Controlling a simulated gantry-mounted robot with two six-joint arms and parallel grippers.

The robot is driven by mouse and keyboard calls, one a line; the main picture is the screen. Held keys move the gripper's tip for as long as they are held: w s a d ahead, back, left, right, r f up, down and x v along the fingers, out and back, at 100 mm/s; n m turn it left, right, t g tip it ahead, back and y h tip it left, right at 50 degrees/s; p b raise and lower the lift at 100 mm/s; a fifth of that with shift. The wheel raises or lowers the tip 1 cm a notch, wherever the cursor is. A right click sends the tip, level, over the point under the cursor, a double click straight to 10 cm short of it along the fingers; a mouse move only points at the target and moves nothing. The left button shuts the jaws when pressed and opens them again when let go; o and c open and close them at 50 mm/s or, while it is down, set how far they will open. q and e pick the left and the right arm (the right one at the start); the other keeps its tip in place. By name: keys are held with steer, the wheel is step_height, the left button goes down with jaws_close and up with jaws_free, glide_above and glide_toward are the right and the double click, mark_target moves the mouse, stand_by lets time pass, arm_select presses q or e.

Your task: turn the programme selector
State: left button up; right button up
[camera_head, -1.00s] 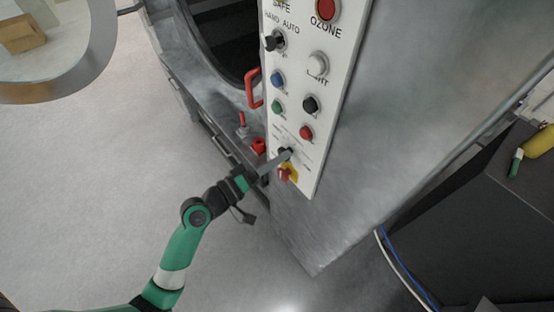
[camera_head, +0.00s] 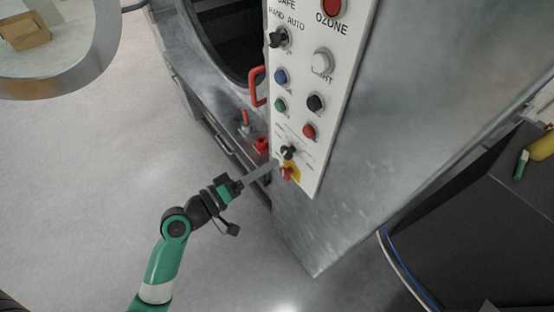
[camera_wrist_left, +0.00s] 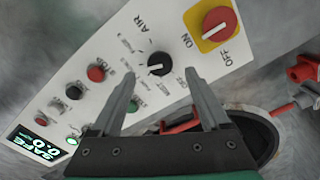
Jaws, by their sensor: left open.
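The programme selector is a small black knob (camera_head: 288,153) low on the white control panel (camera_head: 318,100), just above the red and yellow switch (camera_head: 288,172). In the left wrist view the selector (camera_wrist_left: 160,64) has a light mark on its face and small printed labels around it. My left gripper (camera_head: 275,163) is open and empty, with its fingertips just left of and below the knob. In the left wrist view the two fingers (camera_wrist_left: 160,80) stand apart on either side of the knob's line, and a gap shows between them and the knob. My right gripper is not in view.
Several other buttons and knobs sit higher on the panel, such as a red button (camera_head: 309,132) and a black knob (camera_head: 315,103). A red handle (camera_head: 257,86) and red valve part (camera_head: 262,145) stand left of the panel. Open floor (camera_head: 90,190) lies left.

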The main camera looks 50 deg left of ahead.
arm_select(q)
steer(key=s, duration=0.6)
steer(key=shift+s+a+b, duration=0.25)
steer(key=shift+s+b, duration=0.1)
steer(key=shift+b, duration=0.05)
